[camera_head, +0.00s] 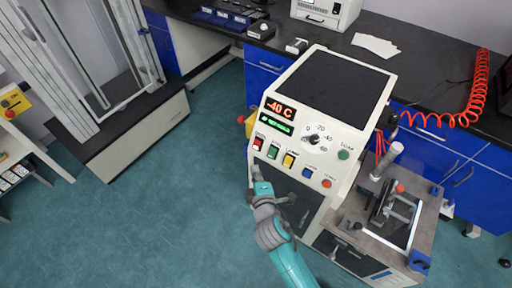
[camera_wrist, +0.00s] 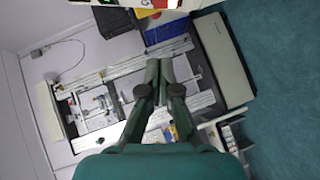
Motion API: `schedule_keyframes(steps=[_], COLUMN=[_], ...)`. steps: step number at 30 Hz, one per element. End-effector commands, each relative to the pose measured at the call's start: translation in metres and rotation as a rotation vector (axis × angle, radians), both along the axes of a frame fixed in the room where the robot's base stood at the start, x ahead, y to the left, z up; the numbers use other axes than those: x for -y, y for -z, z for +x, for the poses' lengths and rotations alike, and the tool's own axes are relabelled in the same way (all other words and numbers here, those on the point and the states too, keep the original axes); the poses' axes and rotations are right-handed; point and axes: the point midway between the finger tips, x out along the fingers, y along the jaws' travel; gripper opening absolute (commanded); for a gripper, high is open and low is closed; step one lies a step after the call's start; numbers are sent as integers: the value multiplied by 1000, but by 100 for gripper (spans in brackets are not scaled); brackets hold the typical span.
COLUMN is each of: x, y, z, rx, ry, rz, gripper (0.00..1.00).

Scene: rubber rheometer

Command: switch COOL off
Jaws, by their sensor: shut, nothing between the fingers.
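The rheometer's white front panel (camera_head: 330,128) carries a row of switches: a red one (camera_head: 258,143), a green one (camera_head: 273,151), a yellow one (camera_head: 289,160) and a blue one (camera_head: 308,172). Their labels are too small to read, so I cannot tell which is COOL or its position. A red display (camera_head: 281,108) above them reads -40 C. My gripper (camera_head: 257,172) is just below the red switch, in front of the dark lower door; contact is unclear. In the wrist view my gripper (camera_wrist: 159,64) is shut and empty, with the panel's edge at the top.
A dial (camera_head: 316,139), a green button (camera_head: 344,155) and an orange-red button (camera_head: 327,183) sit right of the switches. A side bench (camera_head: 352,212) with a clamp fixture stands at right. A tall framed machine (camera_head: 95,60) stands left. Teal floor between is clear.

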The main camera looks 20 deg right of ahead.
Motion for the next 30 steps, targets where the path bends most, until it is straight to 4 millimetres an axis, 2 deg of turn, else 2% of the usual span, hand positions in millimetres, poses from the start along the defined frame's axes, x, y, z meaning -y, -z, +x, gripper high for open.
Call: schedule_keyframes(steps=[8,24,30], x=[2,14,35], y=[2,23,32], z=[10,100,112], rx=[1,1,0], ry=[1,2,2], rz=[2,2,4], gripper=[0,0,0])
